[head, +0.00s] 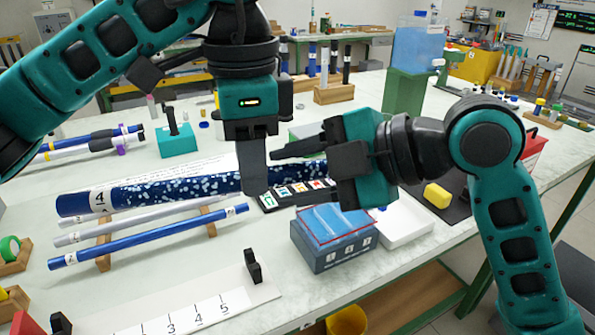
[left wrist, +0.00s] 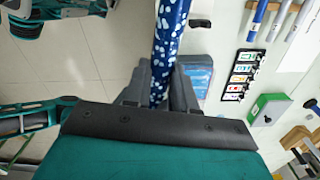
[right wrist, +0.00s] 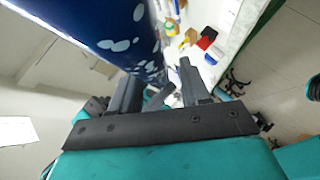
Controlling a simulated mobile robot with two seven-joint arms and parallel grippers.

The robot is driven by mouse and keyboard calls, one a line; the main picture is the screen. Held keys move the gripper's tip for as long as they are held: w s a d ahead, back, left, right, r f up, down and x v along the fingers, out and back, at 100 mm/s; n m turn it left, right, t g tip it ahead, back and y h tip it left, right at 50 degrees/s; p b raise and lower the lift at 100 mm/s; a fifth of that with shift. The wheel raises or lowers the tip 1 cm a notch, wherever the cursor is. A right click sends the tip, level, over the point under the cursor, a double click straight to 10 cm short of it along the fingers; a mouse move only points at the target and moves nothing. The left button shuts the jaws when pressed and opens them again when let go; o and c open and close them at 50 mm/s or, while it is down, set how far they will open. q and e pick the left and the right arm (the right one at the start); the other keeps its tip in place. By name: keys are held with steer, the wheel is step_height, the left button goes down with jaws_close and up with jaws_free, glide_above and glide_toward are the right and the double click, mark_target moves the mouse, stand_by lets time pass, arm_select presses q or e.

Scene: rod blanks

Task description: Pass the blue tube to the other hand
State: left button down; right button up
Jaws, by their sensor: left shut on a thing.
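The blue tube (head: 150,192) is thick, dark blue with white speckles, and has a white band marked 4 at its left end. It is held roughly level above the table. My left gripper (head: 254,185) points down and is shut on it near its right part; the left wrist view shows the tube (left wrist: 170,45) between the fingers (left wrist: 158,92). My right gripper (head: 283,172) points left, open, with one finger above and one below the tube's right end. In the right wrist view the tube (right wrist: 110,35) looms close beside the open fingers (right wrist: 158,88); contact cannot be told.
Below the tube, a thinner blue rod (head: 150,237) and a grey rod (head: 130,222) lie on wooden supports. A blue box (head: 335,250) and white tray (head: 405,222) stand below my right gripper. A numbered white board (head: 185,310) lies in front.

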steer(key=c, duration=0.7)
arm_select(q)
steer(key=c, duration=0.8)
jaws_free()
steer(key=shift+c, duration=0.2)
arm_select(e)
jaws_close()
